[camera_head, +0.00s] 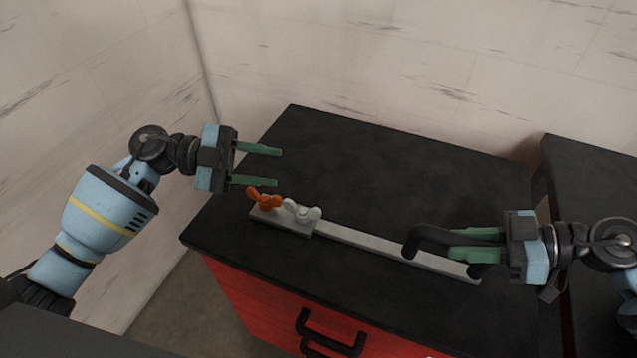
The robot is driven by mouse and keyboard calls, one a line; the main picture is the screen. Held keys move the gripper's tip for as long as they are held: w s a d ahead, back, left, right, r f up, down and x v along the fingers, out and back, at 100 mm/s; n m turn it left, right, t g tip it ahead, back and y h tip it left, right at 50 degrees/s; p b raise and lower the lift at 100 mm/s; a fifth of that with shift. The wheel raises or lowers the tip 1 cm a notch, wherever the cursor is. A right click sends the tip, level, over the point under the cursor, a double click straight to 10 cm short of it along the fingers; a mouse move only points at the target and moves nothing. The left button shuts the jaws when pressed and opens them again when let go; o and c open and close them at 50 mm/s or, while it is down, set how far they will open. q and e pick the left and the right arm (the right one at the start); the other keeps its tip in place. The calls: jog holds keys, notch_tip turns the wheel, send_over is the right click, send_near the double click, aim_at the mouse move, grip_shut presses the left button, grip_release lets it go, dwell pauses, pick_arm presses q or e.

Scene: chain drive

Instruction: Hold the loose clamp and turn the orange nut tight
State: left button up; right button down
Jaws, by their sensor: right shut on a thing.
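The orange nut (264,200), a wing nut, sits at the left end of a long grey bar lying on the black cabinet top. A pale grey wing nut (301,211) is just to its right. The clamp (369,246) seems to be this bar assembly, with a black handle (430,236) near its right end. My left gripper (278,168) is open and empty, above and behind the orange nut, its green fingers pointing right. My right gripper (453,244) is shut on the black handle; its fingers partly hide the handle.
The black cabinet top (400,165) is clear behind the bar. The cabinet front is red with a black drawer handle (331,333). A second dark top (590,175) stands at the right, past a gap. Pale walls close off the back and left.

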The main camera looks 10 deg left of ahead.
pick_arm(q)
jog(key=s+d+r+m+g+y, duration=0.1)
jog(key=d+g+y, duration=0.2)
jog(key=d+y, duration=0.15)
notch_tip(320, 180, up, 4)
jog(key=n+t+y, duration=0.2)
jog(key=n+y, duration=0.2)
jog(key=y, duration=0.9)
send_over(265, 198)
jog(key=shift+h, duration=0.25)
notch_tip(265, 198, down, 12)
jog(key=shift+f, duration=0.15)
jog(key=shift+c, duration=0.5)
grip_shut()
